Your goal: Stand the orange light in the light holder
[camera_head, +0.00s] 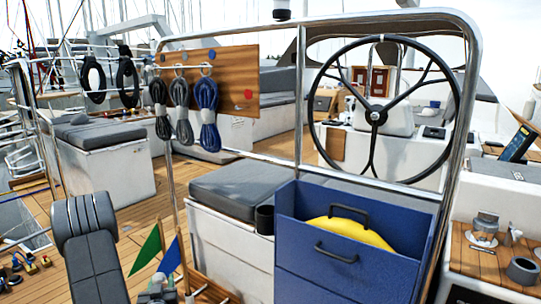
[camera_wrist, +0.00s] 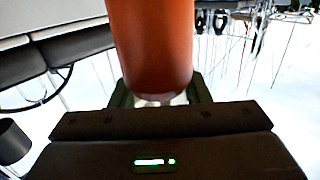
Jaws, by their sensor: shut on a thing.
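The orange light (camera_wrist: 150,45) is a smooth orange cylinder in the wrist view, with a paler end near my gripper. My gripper (camera_wrist: 158,98) is shut on it, with green fingers on either side of that end. The light's far end is cut off by the top of the view. In the head view neither the light nor the gripper shows. A black open cup (camera_head: 264,219) is at the bench's front, left of the blue box. A grey ring-shaped cup (camera_head: 522,270) stands on the right wooden shelf. I cannot tell for certain which is the light holder.
The blue box (camera_head: 345,270) holds a yellow thing (camera_head: 350,232). Green and blue flags (camera_head: 147,250) stand low at front left. A steel rail frame and a wheel (camera_head: 375,115) rise behind the bench. Coiled ropes (camera_head: 207,115) hang on a wooden board.

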